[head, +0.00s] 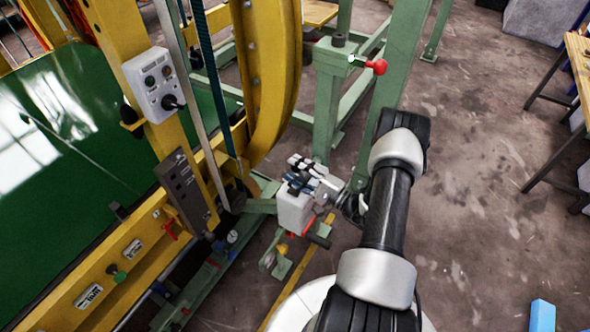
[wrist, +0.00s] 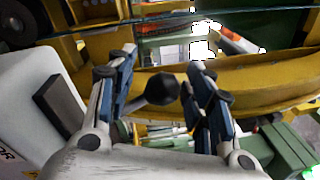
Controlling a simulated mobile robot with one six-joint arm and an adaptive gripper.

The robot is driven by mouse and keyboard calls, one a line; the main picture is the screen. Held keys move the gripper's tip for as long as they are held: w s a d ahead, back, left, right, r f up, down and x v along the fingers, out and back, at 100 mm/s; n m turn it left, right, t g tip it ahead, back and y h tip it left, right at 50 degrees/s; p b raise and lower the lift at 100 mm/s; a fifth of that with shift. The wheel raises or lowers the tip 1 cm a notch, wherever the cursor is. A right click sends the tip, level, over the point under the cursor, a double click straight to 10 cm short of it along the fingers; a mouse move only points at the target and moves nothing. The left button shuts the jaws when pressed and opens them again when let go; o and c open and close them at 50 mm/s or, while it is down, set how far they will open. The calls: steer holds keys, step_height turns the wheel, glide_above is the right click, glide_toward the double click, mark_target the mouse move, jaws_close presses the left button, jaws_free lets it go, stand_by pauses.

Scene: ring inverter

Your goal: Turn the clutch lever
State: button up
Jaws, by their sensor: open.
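A lever with a black ball knob (wrist: 161,89) on a short grey rod shows in the wrist view; I take it to be the clutch lever. My gripper (wrist: 165,82) is open, with one blue-padded finger on each side of the knob. A gap shows on both sides, and I cannot tell the depth between knob and fingertips. In the head view my gripper (head: 299,168) is beside the green post, right of the yellow machine frame. The lever cannot be made out there, hidden by or lost among the gripper parts.
The yellow machine frame (head: 272,80) with a grey control box (head: 158,84) stands left. A green post (head: 326,115) stands close behind my gripper, and a red knob (head: 377,66) sticks out farther back. The concrete floor (head: 465,200) at right is mostly clear.

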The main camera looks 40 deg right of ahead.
steer(key=v, duration=1.1)
steer(key=shift+s, duration=0.25)
steer(key=shift+d, duration=0.15)
steer(key=shift+c, duration=0.3)
